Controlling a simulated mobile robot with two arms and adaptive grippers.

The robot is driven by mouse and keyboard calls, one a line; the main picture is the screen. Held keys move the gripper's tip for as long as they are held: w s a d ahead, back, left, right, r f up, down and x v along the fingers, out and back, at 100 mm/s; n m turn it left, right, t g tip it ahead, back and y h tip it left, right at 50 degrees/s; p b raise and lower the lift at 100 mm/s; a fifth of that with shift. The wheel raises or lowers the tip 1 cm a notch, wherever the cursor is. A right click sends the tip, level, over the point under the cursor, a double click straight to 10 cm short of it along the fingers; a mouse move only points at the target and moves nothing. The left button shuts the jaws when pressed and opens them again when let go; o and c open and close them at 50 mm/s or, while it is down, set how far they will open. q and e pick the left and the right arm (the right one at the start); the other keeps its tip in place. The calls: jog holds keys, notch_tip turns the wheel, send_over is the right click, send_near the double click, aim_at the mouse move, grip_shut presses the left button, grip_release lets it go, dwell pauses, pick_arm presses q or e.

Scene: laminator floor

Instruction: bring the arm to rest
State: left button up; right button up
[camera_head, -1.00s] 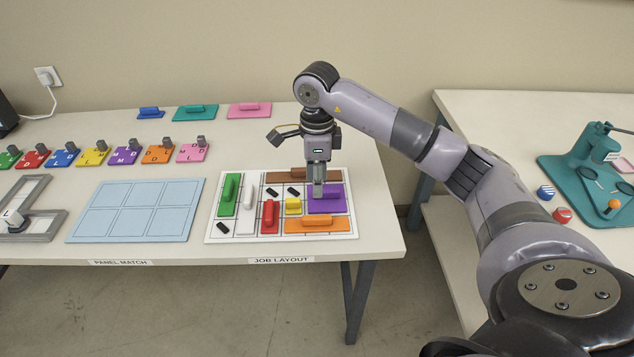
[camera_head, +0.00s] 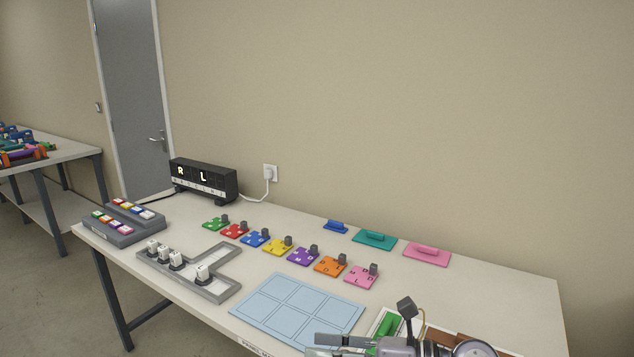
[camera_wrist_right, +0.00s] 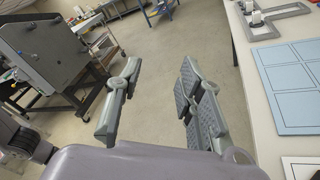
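My right gripper (camera_wrist_right: 158,105) is open and empty in the right wrist view, its two grey fingers spread over bare floor in front of the table edge. In the head view, part of my right gripper and wrist (camera_head: 400,345) shows at the bottom edge, in front of the job layout board. Only a corner of that board shows, with its green block (camera_head: 387,325). No block is between the fingers. My left gripper is in neither view.
The light table (camera_head: 500,290) carries a blue panel board (camera_head: 298,308), a row of coloured lettered tiles (camera_head: 277,246), a grey track (camera_head: 215,291), a stepped button box (camera_head: 122,222) and a black display (camera_head: 203,180). A grey machine (camera_wrist_right: 42,55) stands across the floor.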

jog(key=w+d+r+m+t+h, duration=0.2)
jog(key=d+r+m+t, duration=0.1)
jog(key=m+t, duration=0.55)
jog(key=w+d+r+m+t+h, duration=0.1)
jog(key=d+r+m+t, duration=0.4)
jog(key=m, duration=0.6)
jog(key=s+d+f+m+g+h, duration=0.1)
jog(key=d+f+m+h, duration=0.4)
jog(key=f+m+h, duration=0.25)
jog(key=s+d+f+m+g+h, duration=0.1)
jog(key=s+d+f+m+h, duration=0.1)
jog(key=d+f+m+h, duration=0.55)
jog(key=s+a+f+m+g+y, duration=0.1)
jog(key=s+f+m+g, duration=0.4)
jog(key=s+f, duration=0.55)
jog(key=s+a+f+m+g+y, duration=0.1)
jog(key=s+f+m+g, duration=0.2)
jog(key=s+f+g, duration=0.7)
jog(key=s+f+t, duration=0.1)
jog(key=s+f, duration=0.1)
jog(key=f, duration=1)
jog(key=s+f+t, duration=0.1)
jog(key=s+f, duration=0.2)
jog(key=f, duration=0.9)
jog(key=s+d+f+g, duration=0.1)
jog(key=s+d+f, duration=0.2)
jog(key=s+f, duration=1.2)
jog(key=shift+n, duration=0.35)
jog(key=shift+g, duration=0.25)
